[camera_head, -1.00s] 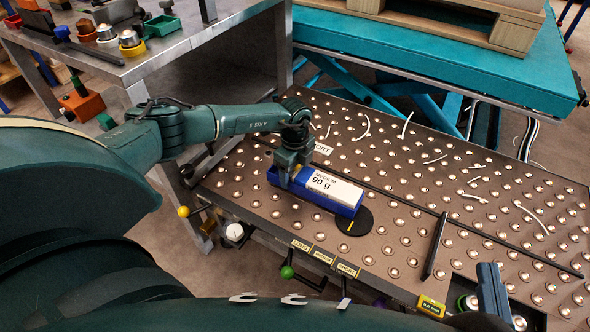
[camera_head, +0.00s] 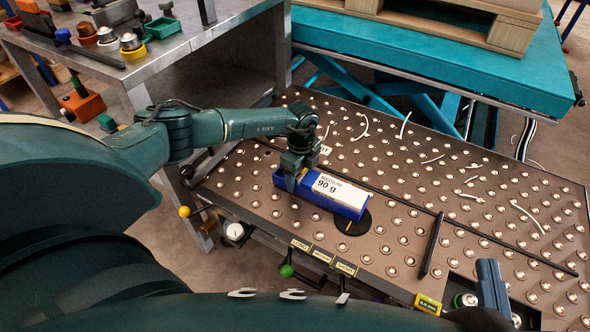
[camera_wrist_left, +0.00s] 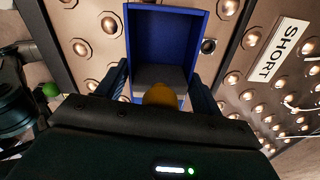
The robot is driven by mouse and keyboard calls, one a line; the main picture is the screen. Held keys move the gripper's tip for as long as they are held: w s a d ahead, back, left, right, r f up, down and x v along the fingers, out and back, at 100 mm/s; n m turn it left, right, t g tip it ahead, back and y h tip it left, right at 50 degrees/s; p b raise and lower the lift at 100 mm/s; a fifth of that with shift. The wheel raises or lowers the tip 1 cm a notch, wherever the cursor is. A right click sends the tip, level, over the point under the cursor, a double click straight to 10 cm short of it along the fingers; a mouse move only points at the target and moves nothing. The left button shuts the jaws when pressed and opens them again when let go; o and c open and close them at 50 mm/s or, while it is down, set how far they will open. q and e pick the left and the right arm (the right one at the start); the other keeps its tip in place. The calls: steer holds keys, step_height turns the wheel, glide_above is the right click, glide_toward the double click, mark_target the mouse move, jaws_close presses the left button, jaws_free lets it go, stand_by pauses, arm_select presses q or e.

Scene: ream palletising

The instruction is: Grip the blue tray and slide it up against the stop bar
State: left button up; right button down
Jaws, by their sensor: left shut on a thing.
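The blue tray (camera_head: 322,202) lies on the ball-studded table in the head view, with a white pack (camera_head: 343,193) marked MEDIUM 90 g in it. My left gripper (camera_head: 291,184) is shut on the tray's left end. In the left wrist view its fingers stand either side of the near part of the tray (camera_wrist_left: 201,28); the exact grip spot is hidden. A short black bar (camera_head: 433,245), apparently the stop bar, lies to the right, apart from the tray. A blue-grey finger of my right gripper (camera_head: 491,290) shows at bottom right; its opening is unclear.
A long black rail (camera_head: 400,199) runs across the table behind the tray. A black disc (camera_head: 353,222) lies by the tray's right end. LONG, MEDIUM and SHORT labels line the front edge. Ball-studded surface lies open between tray and short bar. White strips lie further back.

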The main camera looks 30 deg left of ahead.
mark_target(364, 200)
arm_select(q)
steer(key=d, duration=0.4)
steer(key=d+p, duration=0.1)
steer(key=d, duration=0.8)
steer(key=shift+w+d+p, duration=0.35)
steer(key=shift+w+d, duration=0.05)
steer(key=shift+d, duration=0.45)
steer(key=shift+d, duration=0.25)
steer(key=shift+d, duration=0.4)
steer(key=shift+d, duration=0.3)
steer(key=shift+w+d, duration=0.1)
steer(key=shift+d, duration=0.25)
steer(key=shift+d, duration=0.35)
